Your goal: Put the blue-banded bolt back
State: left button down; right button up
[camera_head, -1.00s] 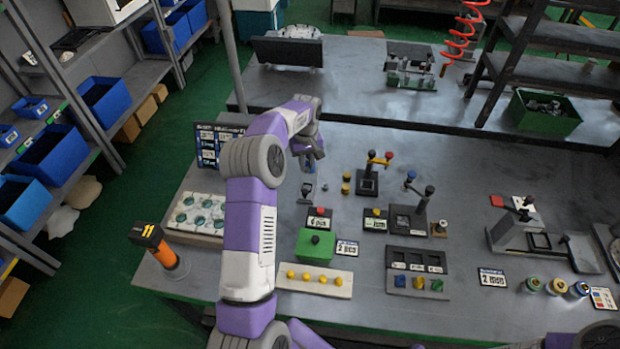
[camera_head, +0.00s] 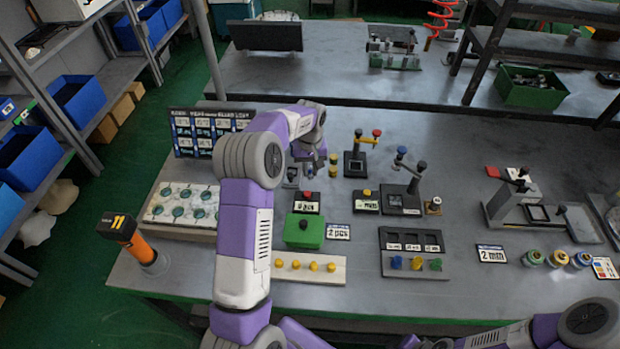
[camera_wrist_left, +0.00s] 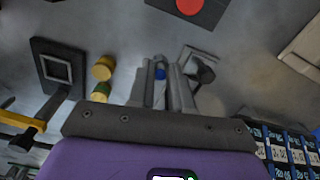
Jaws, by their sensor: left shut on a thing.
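Most of that part is hidden between the fingers. A small grey block (camera_wrist_left: 197,62) with a dark round piece lies right beside the fingers in that view; I cannot tell whether they touch. My right gripper is out of view.
Two short cylinders (camera_head: 334,165) stand close by, with a black lever fixture (camera_head: 356,163) to their right. A black box with a red button (camera_head: 306,203) and a green box (camera_head: 304,232) stand in front. A display panel (camera_head: 195,130) stands to the left.

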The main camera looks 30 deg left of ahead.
aim_at(310, 171)
pick_arm(q)
jog(key=shift+f+b, duration=0.3)
jog(key=shift+f, duration=1.65)
jog(key=shift+f, duration=0.15)
jog(key=c, duration=1)
grip_release()
jog(key=shift+c, duration=0.2)
notch_tip(310, 171, up, 12)
jog(key=p, duration=0.2)
jog(key=shift+r+p, duration=0.2)
jog(key=shift+p, duration=0.1)
